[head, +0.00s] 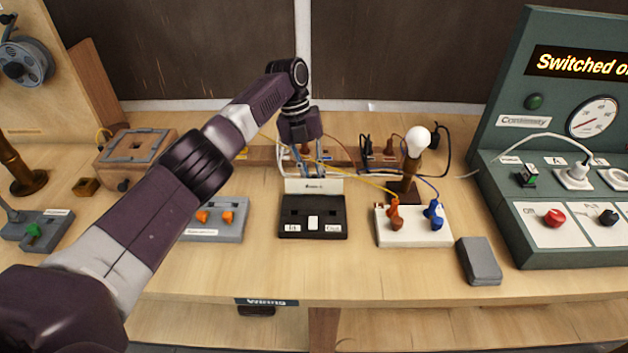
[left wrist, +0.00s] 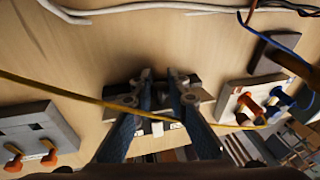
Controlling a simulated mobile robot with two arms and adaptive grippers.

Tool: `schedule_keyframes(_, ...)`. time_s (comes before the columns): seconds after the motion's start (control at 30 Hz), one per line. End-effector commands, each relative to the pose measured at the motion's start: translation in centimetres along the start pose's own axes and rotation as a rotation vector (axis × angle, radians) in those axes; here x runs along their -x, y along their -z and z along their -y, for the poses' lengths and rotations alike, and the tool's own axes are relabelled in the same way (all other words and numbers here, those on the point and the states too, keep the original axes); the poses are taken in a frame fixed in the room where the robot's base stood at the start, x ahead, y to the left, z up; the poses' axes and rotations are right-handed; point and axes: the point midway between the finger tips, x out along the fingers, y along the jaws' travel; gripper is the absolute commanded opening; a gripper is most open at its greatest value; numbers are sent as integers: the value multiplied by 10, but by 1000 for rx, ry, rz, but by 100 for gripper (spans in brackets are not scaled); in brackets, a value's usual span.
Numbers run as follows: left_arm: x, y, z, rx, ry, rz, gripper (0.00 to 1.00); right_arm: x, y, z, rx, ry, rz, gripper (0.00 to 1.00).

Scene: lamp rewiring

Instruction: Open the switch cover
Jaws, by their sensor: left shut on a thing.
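The switch (head: 313,230) is a black box with a white rocker and small white labels, on the table in the middle of the head view. Its pale cover (head: 314,185), with a small label, stands raised along the box's far edge. My left gripper (head: 304,168) reaches down behind the box and is shut on the cover. The contact itself is hard to make out in the head view. In the left wrist view, the fingers (left wrist: 157,88) are close together over the switch, with a dark part between their tips. My right gripper is not in view.
A yellow wire (left wrist: 85,96) crosses by the fingers. A grey block with orange levers (head: 216,222) is left of the switch. A white block (head: 412,232) with orange and blue levers and a lamp bulb (head: 418,138) are right. The table in front is clear.

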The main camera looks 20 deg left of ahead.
Motion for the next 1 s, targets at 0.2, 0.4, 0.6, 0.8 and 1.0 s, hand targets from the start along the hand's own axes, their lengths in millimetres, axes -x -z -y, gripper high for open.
schedule_keyframes(0.2,-2,0,-1,1,-2,-1,0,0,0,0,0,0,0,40)
schedule_keyframes(0.4,-2,0,-1,1,-1,-1,31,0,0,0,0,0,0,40)
schedule_keyframes(0.6,-1,0,0,0,-1,0,33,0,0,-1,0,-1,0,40)
schedule_keyframes(0.8,8,-1,0,1,0,2,33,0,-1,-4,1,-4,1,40)
schedule_keyframes(1.0,42,-1,1,1,1,3,33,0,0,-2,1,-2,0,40)
